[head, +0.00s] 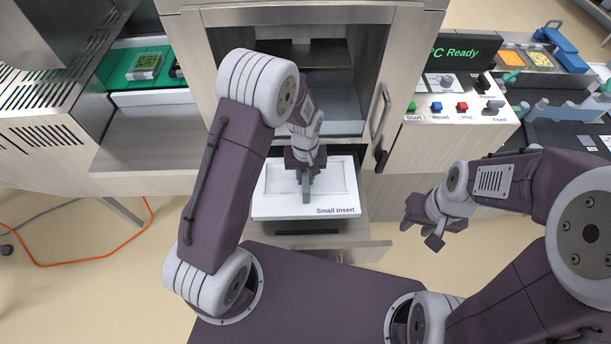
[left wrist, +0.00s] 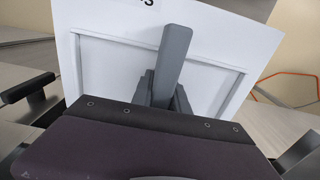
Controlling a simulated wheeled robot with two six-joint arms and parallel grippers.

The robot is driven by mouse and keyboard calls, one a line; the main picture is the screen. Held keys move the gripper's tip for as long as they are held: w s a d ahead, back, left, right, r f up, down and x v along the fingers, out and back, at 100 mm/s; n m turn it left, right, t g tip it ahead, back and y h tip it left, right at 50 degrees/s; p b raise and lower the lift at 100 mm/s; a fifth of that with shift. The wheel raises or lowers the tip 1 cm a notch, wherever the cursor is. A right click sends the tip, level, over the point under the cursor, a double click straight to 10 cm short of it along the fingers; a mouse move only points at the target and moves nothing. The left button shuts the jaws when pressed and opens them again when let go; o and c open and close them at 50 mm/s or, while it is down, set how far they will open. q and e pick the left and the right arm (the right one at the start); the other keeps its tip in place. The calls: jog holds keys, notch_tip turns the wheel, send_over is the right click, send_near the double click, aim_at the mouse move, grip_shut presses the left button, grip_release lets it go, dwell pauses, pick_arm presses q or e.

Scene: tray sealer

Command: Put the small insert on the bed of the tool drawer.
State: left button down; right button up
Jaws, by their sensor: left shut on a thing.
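The small insert (head: 275,204) is a white rectangular plate with a raised rim, labelled "Small insert" along its front edge. It is over the open tool drawer (head: 365,253), covering most of its inside; whether it touches the bed I cannot tell. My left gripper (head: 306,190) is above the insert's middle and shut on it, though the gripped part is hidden. In the left wrist view the insert (left wrist: 110,65) fills the space behind the grey gripper fingers (left wrist: 170,65). My right gripper (head: 421,232) is open and empty, to the right of the drawer.
Above the drawer is the sealer's open chamber (head: 335,95), with a handled door (head: 383,115) at its right. A button panel (head: 455,108) stands farther right. A grey worktop (head: 140,165) is at left, and an orange cable (head: 95,258) lies on the floor.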

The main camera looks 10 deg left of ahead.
pick_arm(q)
notch_tip(320, 180, down, 7)
jog(key=b, duration=0.5)
jog(key=shift+r, duration=0.2)
jog(key=shift+s, duration=0.1)
jog(key=shift+r, duration=0.1)
jog(key=shift+f, duration=0.25)
dwell(0.5)
jog(key=c, duration=1.2)
grip_release()
jog(key=shift+c, duration=1.6)
